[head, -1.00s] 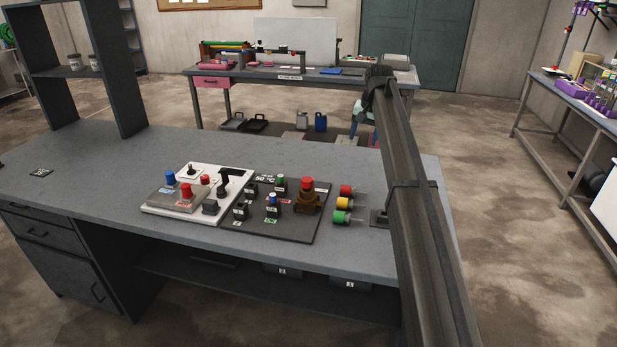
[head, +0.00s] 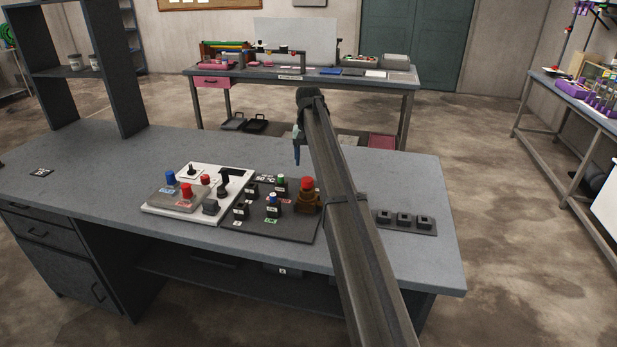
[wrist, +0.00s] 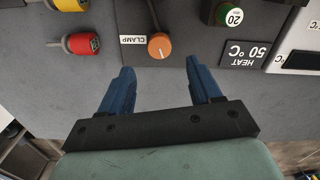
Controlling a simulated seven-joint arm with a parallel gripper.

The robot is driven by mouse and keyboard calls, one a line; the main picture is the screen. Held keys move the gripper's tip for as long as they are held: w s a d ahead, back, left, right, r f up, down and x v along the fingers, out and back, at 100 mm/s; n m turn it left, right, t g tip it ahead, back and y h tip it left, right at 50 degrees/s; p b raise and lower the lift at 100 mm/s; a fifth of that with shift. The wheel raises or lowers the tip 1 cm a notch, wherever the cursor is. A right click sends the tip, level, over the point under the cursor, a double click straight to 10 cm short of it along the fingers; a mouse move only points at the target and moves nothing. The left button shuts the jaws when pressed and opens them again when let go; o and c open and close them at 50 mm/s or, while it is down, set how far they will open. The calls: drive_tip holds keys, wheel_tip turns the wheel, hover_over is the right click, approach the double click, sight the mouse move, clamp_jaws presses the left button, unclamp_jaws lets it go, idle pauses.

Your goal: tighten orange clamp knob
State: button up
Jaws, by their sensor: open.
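In the wrist view the orange clamp knob (wrist: 159,46) stands on the grey surface, with a pale pointer mark on it and a white CLAMP label (wrist: 133,39) to its left. My gripper (wrist: 160,67) has its two blue fingers apart and nothing between them. The knob lies just beyond the fingertips, roughly in line with the gap, and no contact shows. In the head view my gripper (head: 297,158) hangs near the bench's far edge, behind the dark control board (head: 285,228). I cannot pick out the orange knob there.
A white panel (head: 165,208) with controls and a black socket row (head: 404,221) flank the board.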

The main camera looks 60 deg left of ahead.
wheel_tip(320, 180, down, 7)
drive_tip(key=shift+f, duration=0.15)
idle(0.4)
